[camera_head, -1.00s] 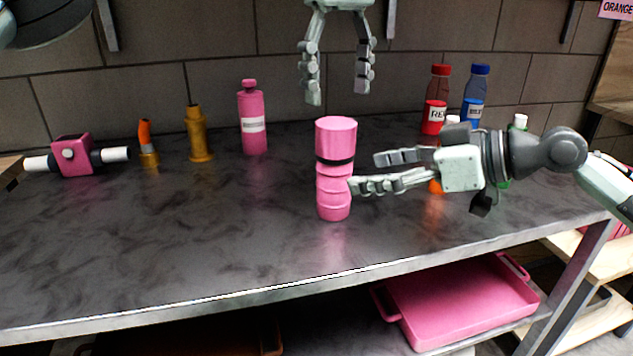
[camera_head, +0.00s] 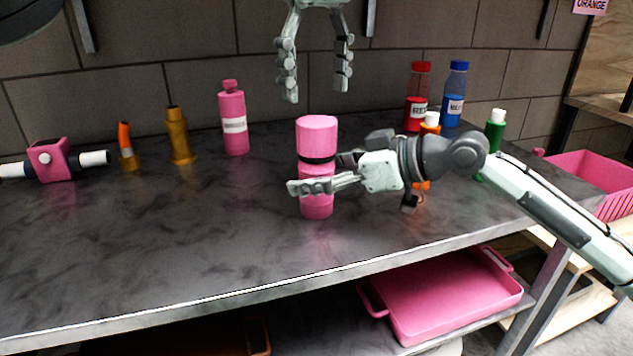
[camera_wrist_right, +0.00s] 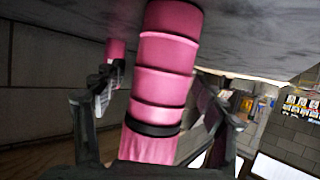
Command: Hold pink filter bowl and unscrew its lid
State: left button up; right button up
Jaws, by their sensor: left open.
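The pink filter stands upright on the dark worktop. Its ribbed bowl (camera_head: 317,208) is below a black ring, and its smooth lid (camera_head: 317,136) is above. My right gripper (camera_head: 316,173) is open around the bowl, one finger crossing in front and the other partly hidden behind. In the right wrist view the bowl (camera_wrist_right: 163,88) is between the spread fingers (camera_wrist_right: 160,108), with gaps at the sides; the lid (camera_wrist_right: 148,148) is at the bottom. My left gripper (camera_head: 315,88) is open and empty, pointing down above the lid, apart from it.
A pink bottle (camera_head: 233,122), a brass fitting (camera_head: 180,138), an orange-tipped fitting (camera_head: 127,150) and a pink valve block (camera_head: 50,160) stand to the left. Red (camera_head: 416,108), blue (camera_head: 454,98) and green (camera_head: 494,132) bottles are behind my right arm. The front worktop is clear.

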aim_at(317, 121)
grip_shut()
pick_arm(q)
jog(key=m, duration=0.6)
jog(key=shift+s+d, duration=0.1)
jog(key=shift+d, duration=0.05)
jog(key=m, duration=0.7)
jog(key=shift+f, duration=0.1)
jog(key=shift+f+m, duration=0.2)
jog(key=shift+m, duration=0.1)
notch_tip(317, 121, down, 7)
jog(key=shift+f, duration=0.2)
jog(key=shift+c, duration=0.2)
